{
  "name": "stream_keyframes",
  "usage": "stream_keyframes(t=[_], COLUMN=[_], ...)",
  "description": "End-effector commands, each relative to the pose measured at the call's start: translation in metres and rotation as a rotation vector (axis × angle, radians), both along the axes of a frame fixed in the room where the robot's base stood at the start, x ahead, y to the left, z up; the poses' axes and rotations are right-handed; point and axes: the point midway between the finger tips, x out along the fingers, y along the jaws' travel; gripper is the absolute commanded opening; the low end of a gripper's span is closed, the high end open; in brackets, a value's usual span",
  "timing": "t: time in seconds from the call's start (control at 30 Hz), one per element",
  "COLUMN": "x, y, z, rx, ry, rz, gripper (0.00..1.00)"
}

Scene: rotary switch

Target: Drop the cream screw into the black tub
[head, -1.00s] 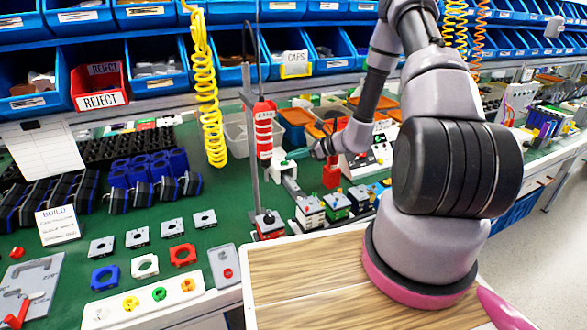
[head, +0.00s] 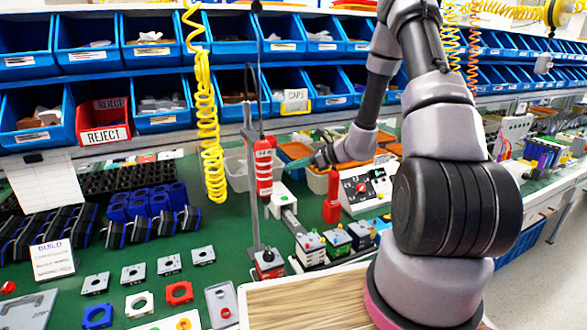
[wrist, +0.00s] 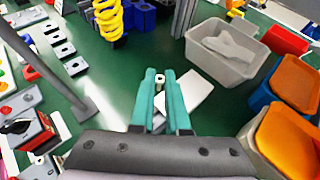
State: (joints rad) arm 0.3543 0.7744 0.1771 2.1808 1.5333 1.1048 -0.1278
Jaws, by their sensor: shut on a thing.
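My gripper (wrist: 160,105) has teal fingers, shut on a small cream screw (wrist: 160,82) whose pale end shows between the fingertips in the wrist view. The gripper hangs over the green bench, with a flat white piece (wrist: 190,92) below and just right of the fingers. In the head view my gripper (head: 322,157) is small, right of the red-and-white hanging tool, and the screw cannot be made out. I cannot pick out a black tub for certain in either view.
A grey bin (wrist: 190,42) with pale contents and orange-filled bins (wrist: 292,82) stand to the right in the wrist view. A grey post (wrist: 55,65) and yellow coiled hose (wrist: 108,20) are on the left. A black gridded rack (head: 95,185) lies at the bench's left.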

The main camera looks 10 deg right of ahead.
Motion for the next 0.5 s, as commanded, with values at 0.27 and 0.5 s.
stream_keyframes(t=[0.27,0.5], x=[0.0,0.0], y=[0.0,0.0], z=[0.006,0.018], rx=[-0.001,-0.001], ry=[-0.001,-0.001], rz=[0.0,0.0], gripper=[0.0,0.0])
